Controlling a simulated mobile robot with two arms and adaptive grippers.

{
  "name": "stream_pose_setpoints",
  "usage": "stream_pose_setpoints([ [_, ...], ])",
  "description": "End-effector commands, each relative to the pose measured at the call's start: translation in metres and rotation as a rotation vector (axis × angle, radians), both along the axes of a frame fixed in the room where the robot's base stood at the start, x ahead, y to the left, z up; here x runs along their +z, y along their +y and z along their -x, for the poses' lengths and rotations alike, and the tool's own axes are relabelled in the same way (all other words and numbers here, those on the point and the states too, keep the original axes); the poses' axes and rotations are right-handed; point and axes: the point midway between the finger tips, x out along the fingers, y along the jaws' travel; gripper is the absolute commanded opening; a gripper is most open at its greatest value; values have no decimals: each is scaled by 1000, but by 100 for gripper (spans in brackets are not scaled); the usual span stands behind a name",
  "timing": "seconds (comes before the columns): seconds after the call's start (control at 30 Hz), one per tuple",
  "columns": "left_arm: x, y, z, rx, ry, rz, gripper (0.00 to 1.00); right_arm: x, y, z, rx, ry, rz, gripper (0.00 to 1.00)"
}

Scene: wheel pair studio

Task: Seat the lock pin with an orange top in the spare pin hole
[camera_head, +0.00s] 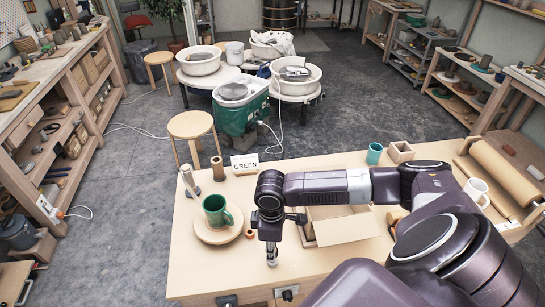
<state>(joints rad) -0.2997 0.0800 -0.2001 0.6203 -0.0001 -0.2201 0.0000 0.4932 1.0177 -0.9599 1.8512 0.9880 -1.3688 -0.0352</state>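One arm of mine comes in from the right over the light wooden table (215,268). Its gripper (272,240) points down over the front middle of the table. A narrow grey metallic piece (272,256) shows right under the gripper, its foot near the tabletop. I cannot tell whether this is a held pin or part of the fingers, nor whether the fingers are open. A small orange-brown thing (250,233) lies just left of the gripper; I cannot tell whether it is the pin's orange top. I cannot make out a spare pin hole. My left gripper is out of view.
A green mug (216,209) stands on a round board (203,233) left of the gripper. A "GREEN" card (245,164), a brown cylinder (218,168) and a pale upright piece (190,182) stand behind. An open box (340,228) lies right; a teal cup (375,153) stands farther back.

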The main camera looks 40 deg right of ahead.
Motion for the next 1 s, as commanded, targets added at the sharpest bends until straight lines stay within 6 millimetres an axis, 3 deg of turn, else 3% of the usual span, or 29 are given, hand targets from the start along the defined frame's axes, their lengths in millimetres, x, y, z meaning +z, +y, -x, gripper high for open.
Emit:
stream_pose_setpoints([
  [0.53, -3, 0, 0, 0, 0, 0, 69, -19, 0, 0, 0, 0, 0, 0],
  [1.0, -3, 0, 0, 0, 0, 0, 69, -20, 0, 0, 0, -1, 1, 0],
])
